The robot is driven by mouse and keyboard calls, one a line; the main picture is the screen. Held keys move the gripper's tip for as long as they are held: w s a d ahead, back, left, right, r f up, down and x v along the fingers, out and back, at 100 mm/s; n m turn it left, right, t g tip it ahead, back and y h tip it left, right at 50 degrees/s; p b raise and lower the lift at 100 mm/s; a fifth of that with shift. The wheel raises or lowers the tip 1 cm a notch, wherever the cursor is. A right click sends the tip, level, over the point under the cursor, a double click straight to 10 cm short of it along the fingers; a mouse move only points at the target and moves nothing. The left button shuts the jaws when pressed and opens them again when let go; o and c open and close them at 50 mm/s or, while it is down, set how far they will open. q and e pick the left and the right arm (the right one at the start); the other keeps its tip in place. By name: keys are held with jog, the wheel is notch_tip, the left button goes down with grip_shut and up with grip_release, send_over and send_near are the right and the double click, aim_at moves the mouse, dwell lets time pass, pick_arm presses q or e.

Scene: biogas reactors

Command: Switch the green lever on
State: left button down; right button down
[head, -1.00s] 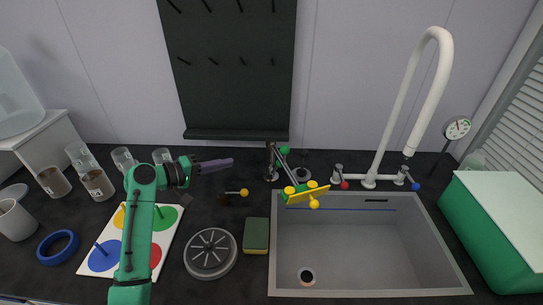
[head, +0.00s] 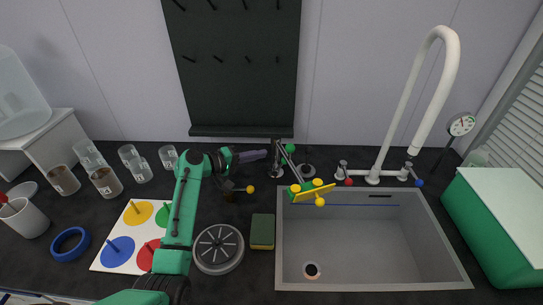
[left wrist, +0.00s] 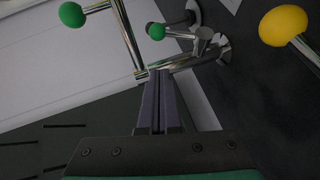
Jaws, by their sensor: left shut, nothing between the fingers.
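A green ball-ended lever (head: 289,148) is on a chrome fitting at the wall side of the counter, left of the sink. In the left wrist view, a green ball (left wrist: 157,31) tips a short chrome rod and another green ball (left wrist: 71,14) sits at the upper left. My left gripper (head: 264,154) has its dark purple fingers shut and empty, just left of the fitting. In the left wrist view its fingertips (left wrist: 160,75) overlap the chrome joint below the nearer green ball; I cannot tell whether they touch it. My right gripper is not in view.
A yellow ball lever (head: 250,189) stands below my gripper. A green and yellow piece (head: 311,190) is at the sink's back-left corner. The sink (head: 375,285) and white faucet (head: 432,105) are to the right. A sponge (head: 262,231) and grey round lid (head: 218,250) lie left of the sink.

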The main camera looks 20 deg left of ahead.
aim_at(281, 166)
pick_arm(q)
jog(key=d, duration=0.1)
jog(key=d+p, duration=0.1)
jog(key=d+f, duration=0.1)
jog(key=d, duration=0.1)
jog(key=shift+w+f+p, duration=0.1)
jog(key=shift+w+p, duration=0.15)
jog(key=shift+p, duration=0.1)
